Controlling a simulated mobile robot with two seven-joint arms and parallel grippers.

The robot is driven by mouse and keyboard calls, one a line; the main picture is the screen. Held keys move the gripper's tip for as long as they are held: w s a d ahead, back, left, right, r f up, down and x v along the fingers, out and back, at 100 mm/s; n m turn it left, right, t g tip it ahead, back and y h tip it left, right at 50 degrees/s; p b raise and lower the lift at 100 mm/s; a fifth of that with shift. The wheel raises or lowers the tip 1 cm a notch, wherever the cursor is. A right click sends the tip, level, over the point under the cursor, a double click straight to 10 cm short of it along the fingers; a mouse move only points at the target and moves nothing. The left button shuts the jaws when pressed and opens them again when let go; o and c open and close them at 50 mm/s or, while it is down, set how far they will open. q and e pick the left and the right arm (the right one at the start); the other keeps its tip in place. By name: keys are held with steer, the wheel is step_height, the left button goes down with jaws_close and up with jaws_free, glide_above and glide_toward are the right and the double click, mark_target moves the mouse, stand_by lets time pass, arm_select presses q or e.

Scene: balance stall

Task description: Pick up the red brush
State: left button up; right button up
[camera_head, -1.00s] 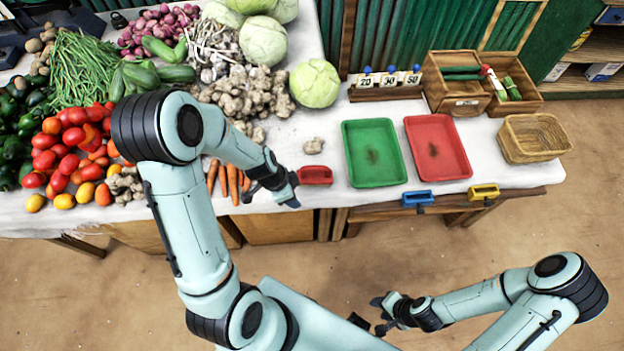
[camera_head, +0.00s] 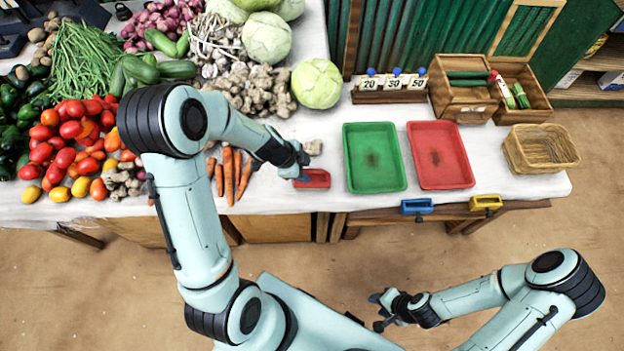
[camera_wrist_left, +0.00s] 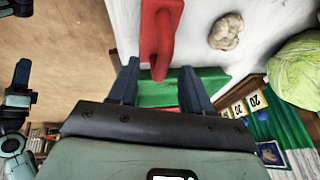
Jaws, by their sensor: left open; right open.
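The red brush (camera_head: 316,179) lies at the front edge of the white-covered table, just left of the green tray (camera_head: 374,183). My left gripper (camera_head: 301,168) is open at the brush's left end and hides part of it. In the left wrist view the red brush (camera_wrist_left: 160,30) shows its raised handle, with its near end reaching between the tips of the open, empty left gripper (camera_wrist_left: 160,68). I cannot tell whether the fingers touch it. My right gripper (camera_head: 377,311) is open and empty, out over the floor in front of the table.
A red tray (camera_head: 440,180) sits right of the green one. A blue brush (camera_head: 417,206) and a yellow brush (camera_head: 486,201) are at the table's front edge. Carrots (camera_head: 233,178) lie left of my left gripper, ginger (camera_head: 313,147) behind it. A wicker basket (camera_head: 540,160) stands right.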

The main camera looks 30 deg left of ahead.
arm_select(q)
steer(key=x, duration=0.4)
steer(key=shift+w+f, duration=0.15)
steer(key=shift+w, duration=0.1)
arm_select(e)
steer(key=shift+s+f, duration=0.2)
steer(key=shift+f, duration=0.05)
arm_select(q)
jaws_close()
steer(key=r+p, duration=0.1)
steer(key=r, duration=0.5)
steer(key=r+p, duration=0.1)
steer(key=r, duration=0.3)
steer(key=shift+w+d+p, duration=0.1)
steer(key=shift+w+p, duration=0.2)
steer(key=shift+p, duration=0.05)
step_height(320, 180, up, 9)
step_height(320, 180, up, 9)
glide_above(309, 170)
steer(key=shift+w+d+r, duration=0.1)
steer(key=shift+d, duration=0.05)
arm_select(e)
steer(key=shift+w+r, duration=1.75)
steer(key=shift+w, duration=0.15)
